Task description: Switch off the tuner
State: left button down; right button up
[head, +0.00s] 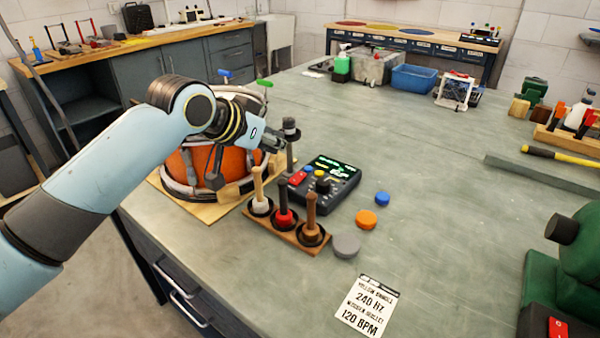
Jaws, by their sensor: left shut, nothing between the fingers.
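The tuner (342,196) is a black box on the bench, just right of the drum. Its dark screen (335,164) shows lit green marks, too small to read. A red switch (298,178) sits at its left edge, with blue and yellow controls on the top face. My left gripper (277,142) is shut and empty, above and to the left of the tuner, apart from it. It is close to the top of a grey post. My right gripper is not in view.
An orange drum (190,168) stands under my left arm. A wooden rack (283,234) with several upright mallets stands in front of the tuner. Coloured discs (366,219) and a printed card (367,306) lie to the right and front. The middle of the bench is clear.

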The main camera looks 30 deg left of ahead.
pick_arm(q)
jog(key=shift+s+r, duration=0.15)
send_over(301, 178)
notch_tip(301, 178, down, 7)
jog(key=shift+s+r, duration=0.1)
jog(key=shift+r, duration=0.05)
notch_tip(301, 178, down, 2)
jog(key=shift+a+f, duration=0.1)
jog(key=shift+f, duration=0.65)
jog(key=shift+w+f, duration=0.25)
jog(key=shift+f, duration=0.05)
jog(key=shift+s, duration=0.1)
